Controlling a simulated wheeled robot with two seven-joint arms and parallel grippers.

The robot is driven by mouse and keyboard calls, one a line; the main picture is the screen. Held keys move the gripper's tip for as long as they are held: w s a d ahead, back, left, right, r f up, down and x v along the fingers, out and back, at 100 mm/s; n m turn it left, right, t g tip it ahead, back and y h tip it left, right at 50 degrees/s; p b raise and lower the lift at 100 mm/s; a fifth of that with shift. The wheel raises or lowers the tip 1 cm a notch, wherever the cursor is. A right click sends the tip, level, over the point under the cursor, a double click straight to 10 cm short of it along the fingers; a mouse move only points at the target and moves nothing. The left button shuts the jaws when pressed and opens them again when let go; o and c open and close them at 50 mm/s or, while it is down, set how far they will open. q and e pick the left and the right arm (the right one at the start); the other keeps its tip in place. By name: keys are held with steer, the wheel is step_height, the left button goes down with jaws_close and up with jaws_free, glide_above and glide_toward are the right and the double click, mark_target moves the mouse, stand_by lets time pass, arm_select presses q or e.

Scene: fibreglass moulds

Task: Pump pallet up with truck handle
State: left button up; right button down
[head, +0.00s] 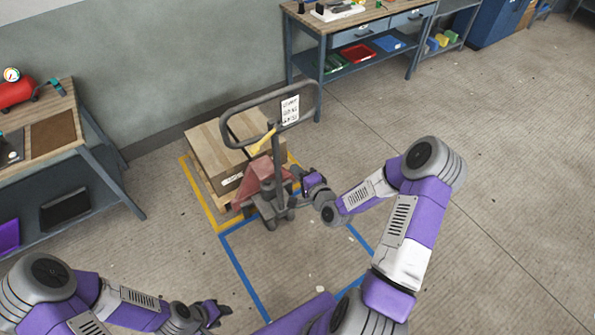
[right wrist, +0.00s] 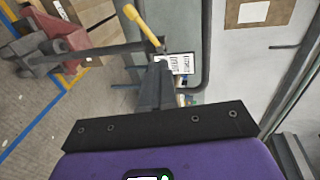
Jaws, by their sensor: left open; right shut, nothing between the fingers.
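The pallet truck has a red body (head: 258,185) and a grey loop handle (head: 318,100) with a white label (head: 290,110) and a yellow lever (head: 262,141). A wooden box (head: 215,150) stands on the pallet (head: 206,184) behind the truck's mast. My right gripper (head: 297,172) is shut and empty, just right of the mast below the loop. In the right wrist view its fingertips (right wrist: 158,62) are close to the handle shaft (right wrist: 85,56) and yellow lever (right wrist: 143,25); I cannot tell whether they touch. My left gripper (head: 226,312) is open and empty, low over the floor.
Yellow tape (head: 199,194) frames the pallet's spot, and blue tape (head: 243,275) marks the floor in front. A workbench (head: 62,105) stands left, another (head: 320,28) at the back with bins below. The floor at right is clear.

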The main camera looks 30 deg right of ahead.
stand_by(0.8)
steer(key=c, duration=0.9)
jaws_free()
steer(key=v, duration=0.7)
steer(key=shift+s+r+b, duration=0.1)
steer(key=shift+s+b, duration=0.2)
steer(key=shift+b, duration=0.1)
